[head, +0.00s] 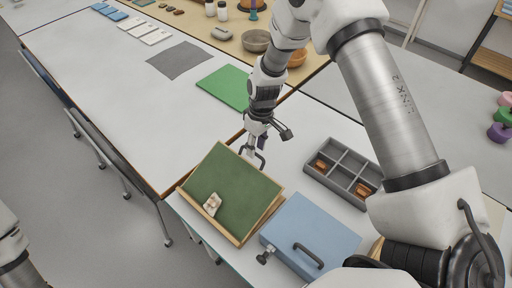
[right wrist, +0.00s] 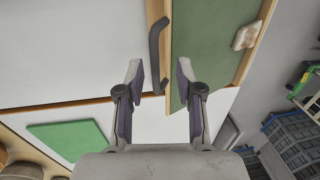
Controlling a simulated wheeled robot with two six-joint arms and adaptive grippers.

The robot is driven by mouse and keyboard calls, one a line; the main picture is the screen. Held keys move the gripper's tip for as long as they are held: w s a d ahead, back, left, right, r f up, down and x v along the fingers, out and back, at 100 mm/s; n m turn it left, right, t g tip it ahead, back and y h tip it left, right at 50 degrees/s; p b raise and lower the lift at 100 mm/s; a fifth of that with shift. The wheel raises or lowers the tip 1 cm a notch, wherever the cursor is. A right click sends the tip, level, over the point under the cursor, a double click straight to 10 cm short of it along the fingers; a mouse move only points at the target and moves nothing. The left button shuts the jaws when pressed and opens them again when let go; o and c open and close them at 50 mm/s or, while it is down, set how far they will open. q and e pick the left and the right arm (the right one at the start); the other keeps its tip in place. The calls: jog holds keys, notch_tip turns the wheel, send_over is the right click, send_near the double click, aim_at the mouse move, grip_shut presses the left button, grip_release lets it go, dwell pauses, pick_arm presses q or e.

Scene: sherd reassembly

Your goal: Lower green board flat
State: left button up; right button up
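The green board (head: 232,187) has a wooden frame and appears tilted, with its far edge raised and a ledge along its near edge. A pale sherd piece (head: 212,205) rests low on it, near the ledge. My right gripper (head: 257,157) is at the board's far right edge, pointing down. In the right wrist view its fingers (right wrist: 159,70) are open. A dark curved bar (right wrist: 157,45) lies between them, beside the wooden edge of the green board (right wrist: 205,45); I cannot tell whether they touch it. My left gripper is out of view.
A blue case (head: 312,232) with a dark handle stands right of the board. A grey compartment tray (head: 342,170) holding orange-brown pieces is behind it. A flat green sheet (head: 224,87) and grey mat (head: 180,61) lie on the white table (head: 110,100), which has clear room.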

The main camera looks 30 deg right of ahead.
notch_tip(320, 180, up, 11)
jog(key=d, duration=0.1)
jog(key=shift+w+d, duration=0.15)
jog(key=shift+w, duration=0.1)
jog(key=shift+r, duration=0.1)
jog(key=c, duration=0.3)
jog(key=shift+s+m, duration=0.2)
jog(key=shift+m, duration=0.1)
grip_shut()
jog(key=a+t+h+b, duration=0.1)
jog(key=a+h+b, duration=0.4)
jog(key=b, duration=0.6)
notch_tip(320, 180, down, 12)
jog(key=w+d+y+p, duration=0.1)
jog(key=d, duration=0.1)
jog(key=shift+d+p, duration=0.3)
